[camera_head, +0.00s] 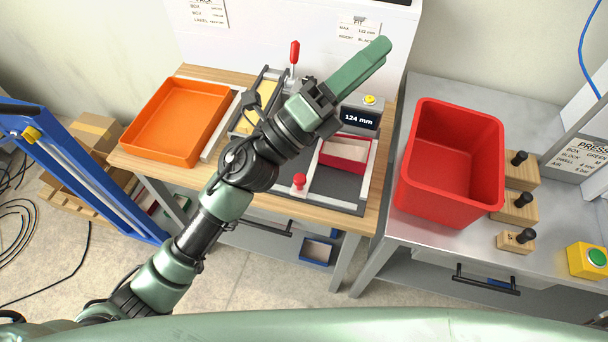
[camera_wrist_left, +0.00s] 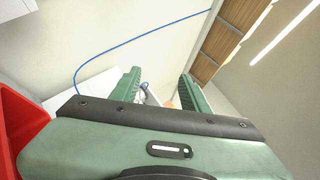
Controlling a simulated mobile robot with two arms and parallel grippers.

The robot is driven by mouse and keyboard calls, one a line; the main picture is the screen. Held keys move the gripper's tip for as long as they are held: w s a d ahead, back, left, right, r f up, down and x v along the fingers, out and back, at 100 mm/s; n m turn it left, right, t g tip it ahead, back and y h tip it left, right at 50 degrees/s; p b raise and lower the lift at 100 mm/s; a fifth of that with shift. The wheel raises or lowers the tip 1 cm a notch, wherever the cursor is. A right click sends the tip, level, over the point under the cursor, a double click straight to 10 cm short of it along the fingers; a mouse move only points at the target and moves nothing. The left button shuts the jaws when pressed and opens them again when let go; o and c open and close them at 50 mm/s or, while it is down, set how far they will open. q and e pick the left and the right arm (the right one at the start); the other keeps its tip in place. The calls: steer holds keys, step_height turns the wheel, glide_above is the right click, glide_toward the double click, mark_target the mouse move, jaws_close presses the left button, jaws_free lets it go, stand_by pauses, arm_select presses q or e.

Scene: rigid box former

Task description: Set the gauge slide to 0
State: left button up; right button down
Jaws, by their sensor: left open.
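The gauge stands on the wooden bench, and its dark display (camera_head: 360,118) reads 124 mm. A red knob (camera_head: 299,181) sits at the front of the dark gauge bed (camera_head: 338,186); I cannot tell whether it belongs to the slide. A small red box with a pale inside (camera_head: 345,152) lies on the bed below the display. My left gripper (camera_head: 385,50) is raised above the back of the bench, pointing up and right, apart from the gauge. In the left wrist view its two green fingers (camera_wrist_left: 160,88) stand apart with nothing between them. My arm hides part of the gauge.
An orange tray (camera_head: 178,122) lies on the bench at left. A lever with a red handle (camera_head: 294,52) stands behind my arm. A large red bin (camera_head: 450,160) and wooden blocks with black knobs (camera_head: 520,207) stand on the grey table at right.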

arm_select(q)
steer(key=s+d+f+m+g+y, duration=0.1)
steer(key=s+d+f+m+g, duration=0.25)
steer(key=m+g, duration=0.4)
steer(key=s+d+f+m+g+y, duration=0.1)
steer(key=s+d+f+m+g, duration=0.1)
steer(key=s+d+m+g, duration=0.5)
steer(key=m+t+y, duration=0.4)
steer(key=m+y, duration=0.6)
steer(key=y, duration=0.9)
glide_above(301, 178)
steer(key=shift+g, duration=0.25)
step_height(301, 178, down, 19)
steer(key=shift+r, duration=0.1)
steer(key=shift+a+f+y+p, duration=0.15)
steer(key=shift+f+y+p, duration=0.05)
steer(key=shift+y+p, duration=0.1)
step_height(301, 178, down, 6)
steer(key=shift+f+p, duration=0.1)
steer(key=shift+p, duration=0.95)
steer(key=shift+f, duration=0.6)
arm_select(e)
steer(key=shift+w+d+r, duration=0.1)
steer(key=shift+d+r, duration=0.3)
steer(key=shift+r, duration=0.35)
steer(key=shift+d+r, duration=0.4)
steer(key=shift+r, duration=0.3)
